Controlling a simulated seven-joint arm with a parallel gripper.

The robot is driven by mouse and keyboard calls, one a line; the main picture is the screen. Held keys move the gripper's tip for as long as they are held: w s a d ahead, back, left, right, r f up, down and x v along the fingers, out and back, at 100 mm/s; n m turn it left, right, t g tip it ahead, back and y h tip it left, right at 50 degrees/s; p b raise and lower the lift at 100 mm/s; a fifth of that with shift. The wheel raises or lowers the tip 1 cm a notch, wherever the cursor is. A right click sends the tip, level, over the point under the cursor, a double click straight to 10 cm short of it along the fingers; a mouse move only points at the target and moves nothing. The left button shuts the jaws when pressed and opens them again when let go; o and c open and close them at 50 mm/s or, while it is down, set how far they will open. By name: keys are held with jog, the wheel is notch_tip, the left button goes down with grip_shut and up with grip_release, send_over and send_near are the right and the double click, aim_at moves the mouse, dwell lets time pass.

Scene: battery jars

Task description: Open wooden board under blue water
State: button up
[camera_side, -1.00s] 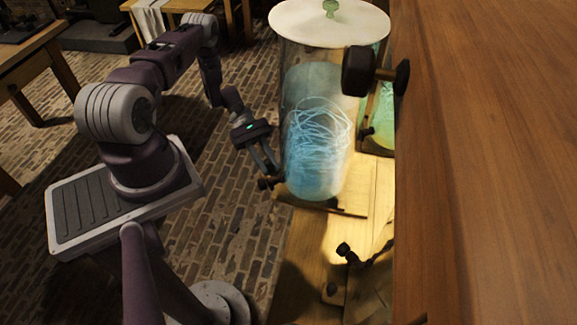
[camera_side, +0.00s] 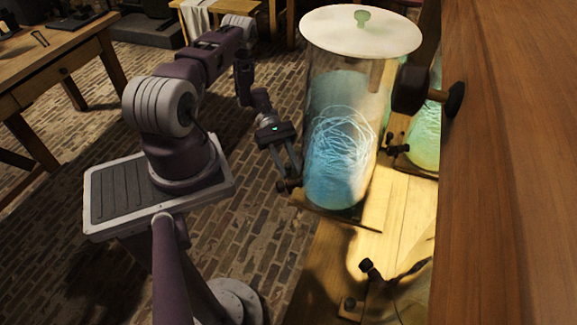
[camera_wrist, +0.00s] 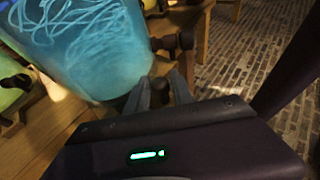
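A tall glass jar (camera_side: 341,140) of glowing blue water with pale tangled strands stands on a wooden board (camera_side: 352,217). A white lid covers it. The jar's lower part also shows in the wrist view (camera_wrist: 95,45). A dark knob (camera_side: 284,187) is at the board's left end, low beside the jar. My gripper (camera_side: 288,174) points down at this knob. In the wrist view its fingers (camera_wrist: 161,82) are spread, with a dark knob-like part between them. Whether they touch or clamp it cannot be made out. The jar hides part of the board.
A green glowing jar (camera_side: 425,135) stands behind on the right. A large wooden panel (camera_side: 510,160) with a dark knob (camera_side: 415,90) fills the right side. Another dark knob (camera_side: 370,268) and a cable are at the front. Brick floor (camera_side: 90,255) is open on the left.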

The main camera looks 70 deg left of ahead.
jog(key=v, duration=0.7)
jog(key=shift+a, duration=0.1)
